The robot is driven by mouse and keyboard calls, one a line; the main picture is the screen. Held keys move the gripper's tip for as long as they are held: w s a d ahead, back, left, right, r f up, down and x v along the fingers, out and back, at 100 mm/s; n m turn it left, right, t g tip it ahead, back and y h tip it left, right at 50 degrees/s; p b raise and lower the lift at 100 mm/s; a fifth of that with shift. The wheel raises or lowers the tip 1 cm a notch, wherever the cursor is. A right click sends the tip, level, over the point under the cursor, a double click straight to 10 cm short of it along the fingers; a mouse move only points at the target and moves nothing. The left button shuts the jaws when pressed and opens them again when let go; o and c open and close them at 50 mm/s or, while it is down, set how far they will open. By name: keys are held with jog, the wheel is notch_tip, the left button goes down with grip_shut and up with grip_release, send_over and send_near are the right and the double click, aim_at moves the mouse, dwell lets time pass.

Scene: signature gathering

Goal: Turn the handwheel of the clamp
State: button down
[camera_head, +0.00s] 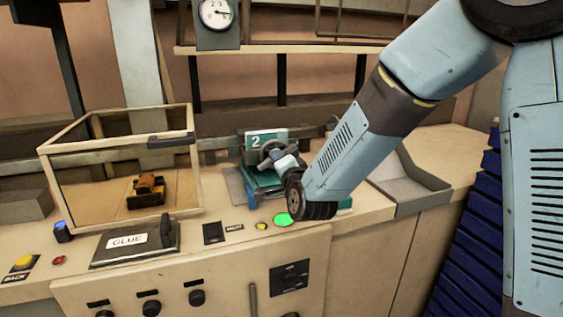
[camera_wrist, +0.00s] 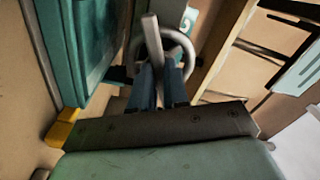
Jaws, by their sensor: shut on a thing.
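The clamp (camera_head: 262,180) is a teal device with a sign reading 2, standing on the bench near the middle of the head view. Its dark grey handwheel (camera_head: 267,146) faces my arm. In the wrist view the handwheel (camera_wrist: 190,45) is a grey ring, with a pale grey bar (camera_wrist: 151,40) standing in front of it. My gripper (camera_head: 284,160) is at the lower right of the wheel. In the wrist view its two blue-grey fingers (camera_wrist: 161,82) are closed at the wheel and the bar. The exact contact is partly hidden by the fingers.
A wood-framed glass case (camera_head: 120,165) with a yellow-brown object (camera_head: 147,191) stands at left. A GLUE panel (camera_head: 136,242), a green button (camera_head: 282,219) and other buttons lie along the bench front. A grey tray (camera_head: 415,185) sits right of the clamp, behind my arm. A gauge (camera_head: 216,14) hangs above.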

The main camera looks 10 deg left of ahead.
jog(key=shift+f+n, duration=0.3)
jog(key=shift+n, duration=1)
jog(key=shift+f+n, duration=0.1)
jog(key=shift+n, duration=0.2)
jog(key=c, duration=1.1)
grip_release()
